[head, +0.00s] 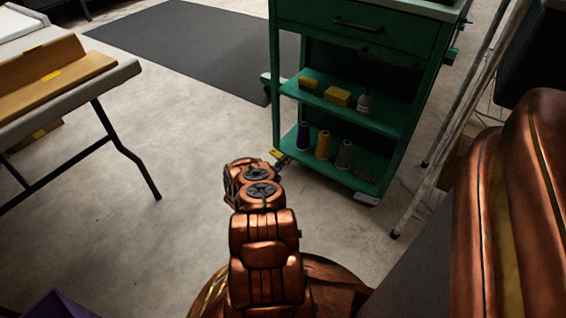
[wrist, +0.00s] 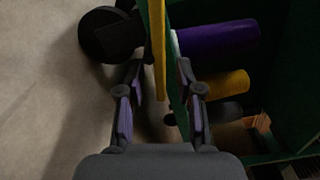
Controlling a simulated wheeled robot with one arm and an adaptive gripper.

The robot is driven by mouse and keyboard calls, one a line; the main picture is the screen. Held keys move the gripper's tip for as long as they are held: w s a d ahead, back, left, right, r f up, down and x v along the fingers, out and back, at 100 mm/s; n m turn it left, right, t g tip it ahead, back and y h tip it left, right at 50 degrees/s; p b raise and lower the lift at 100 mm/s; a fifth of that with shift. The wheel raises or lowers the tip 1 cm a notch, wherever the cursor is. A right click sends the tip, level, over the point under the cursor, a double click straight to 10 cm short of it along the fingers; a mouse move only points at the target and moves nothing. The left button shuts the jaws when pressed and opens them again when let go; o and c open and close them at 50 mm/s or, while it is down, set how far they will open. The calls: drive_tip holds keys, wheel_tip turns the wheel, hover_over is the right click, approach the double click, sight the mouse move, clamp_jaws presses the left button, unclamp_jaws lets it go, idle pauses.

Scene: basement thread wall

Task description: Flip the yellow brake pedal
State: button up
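The yellow brake pedal (wrist: 159,58) shows in the wrist view as a narrow yellow strip, seen nearly edge-on, by a dark caster wheel (wrist: 108,36) at the cart's corner. My gripper (wrist: 161,68) is open, one finger on each side of the strip's lower end. Gaps show between the strip and both fingers; I cannot tell the depth. In the head view, a small yellow patch of the pedal (head: 274,153) shows beside my gripper (head: 283,160), low at the green cart's left side (head: 276,95). My arm hides part of this area.
The green cart's lower shelf (head: 345,176) holds purple, yellow and grey thread spools (head: 323,145). Its upper shelf (head: 300,91) holds yellow blocks. A pole (head: 440,150) leans at the right. A table (head: 60,85) stands at the left, with open floor between.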

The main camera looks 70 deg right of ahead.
clamp_jaws()
idle(0.4)
drive_tip(key=shift+w+r+n+p, duration=0.1)
drive_tip(key=shift+r+n+p, duration=0.1)
drive_tip(key=shift+n, duration=0.35)
drive_tip(key=shift+w+r+n+p, duration=0.1)
drive_tip(key=shift+r+n+p, duration=0.1)
drive_tip(key=shift+n, duration=0.35)
drive_tip(key=shift+r+n, duration=0.25)
drive_tip(key=shift+n, duration=1.35)
unclamp_jaws()
